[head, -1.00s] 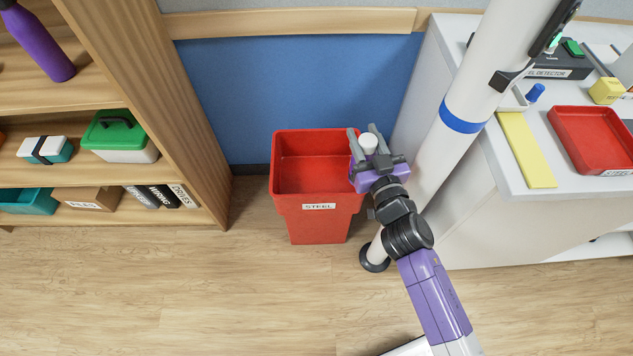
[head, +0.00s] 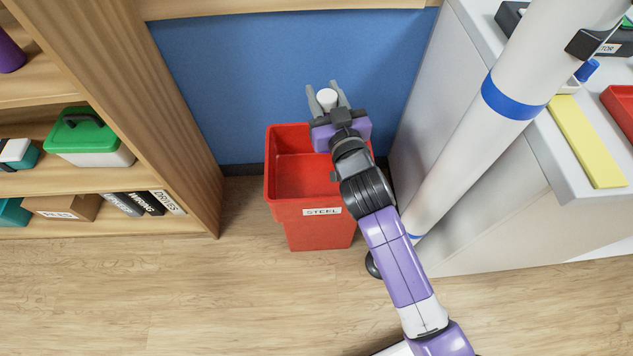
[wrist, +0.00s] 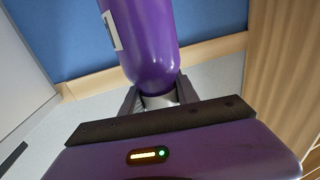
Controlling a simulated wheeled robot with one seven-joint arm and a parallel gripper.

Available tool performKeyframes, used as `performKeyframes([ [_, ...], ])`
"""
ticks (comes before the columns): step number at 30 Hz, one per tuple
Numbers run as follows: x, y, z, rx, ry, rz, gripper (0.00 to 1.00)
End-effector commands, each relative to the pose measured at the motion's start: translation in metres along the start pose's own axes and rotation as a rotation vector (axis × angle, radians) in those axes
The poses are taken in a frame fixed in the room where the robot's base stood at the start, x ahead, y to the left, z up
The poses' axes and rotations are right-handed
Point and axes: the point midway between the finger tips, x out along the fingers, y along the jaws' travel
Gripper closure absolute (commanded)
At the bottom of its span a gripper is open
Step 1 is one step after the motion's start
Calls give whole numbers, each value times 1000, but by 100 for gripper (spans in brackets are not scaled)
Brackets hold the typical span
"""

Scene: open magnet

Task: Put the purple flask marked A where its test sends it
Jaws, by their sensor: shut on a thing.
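My gripper (head: 324,90) is shut on a purple flask (wrist: 145,45), which fills the upper middle of the wrist view. Part of a white label shows on the flask's left side, but its letter cannot be read. In the head view only a round white end (head: 326,97) shows between the fingers, and the flask's body is hidden. My gripper is above the back right part of a red bin (head: 283,180) labelled STEEL, which stands on the floor against the blue wall panel.
A wooden shelf (head: 175,120) stands left of the bin, with another purple object (head: 10,55) on it. Right of the bin are a white post with a blue band (head: 510,98) and a counter (head: 600,215) with a yellow strip (head: 588,142) and a red tray (head: 622,108).

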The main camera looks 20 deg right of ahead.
Motion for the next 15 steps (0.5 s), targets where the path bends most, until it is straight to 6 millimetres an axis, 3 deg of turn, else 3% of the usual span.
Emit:
performKeyframes([
  [7,3,-9,20,0,-1,-10,100],
  [15,4,-9,88,-1,0,-11,100],
])
